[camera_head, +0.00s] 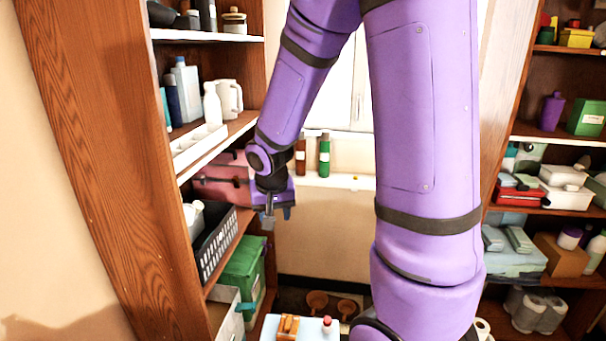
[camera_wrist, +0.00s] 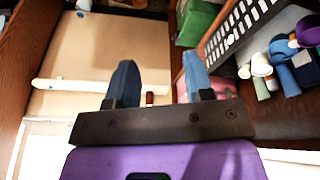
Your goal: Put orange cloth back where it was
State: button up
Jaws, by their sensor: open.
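My gripper (camera_head: 277,215) hangs beside the left shelf unit, in front of the pink case. In the wrist view my gripper (camera_wrist: 160,84) has its two blue fingers wide apart with nothing between them. A small orange-brown item (camera_head: 288,327) lies on a white surface (camera_head: 268,331) at the bottom of the head view, below my gripper. I cannot tell for sure whether it is the orange cloth. No other orange cloth shows clearly in either view.
The left shelf holds a dark basket (camera_head: 217,247), a pink case (camera_head: 222,182) and a green box (camera_head: 242,270). A red-capped bottle (camera_head: 327,325) stands near the orange-brown item. Two bottles, one green (camera_head: 324,157), stand on the window ledge. A loaded shelf unit (camera_head: 525,130) stands right.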

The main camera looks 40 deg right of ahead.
jog(key=s+a+r+n+t+y, duration=0.1)
jog(key=s+a+r+n, duration=0.2)
jog(key=s+r, duration=0.6)
jog(key=s+a+r+n+t+y, duration=0.1)
jog(key=s+a+r+n, duration=0.2)
jog(key=s+r, duration=0.7)
jog(key=shift+s+a+t, duration=0.2)
jog(key=shift+a+t, duration=0.2)
jog(key=shift+a, duration=0.85)
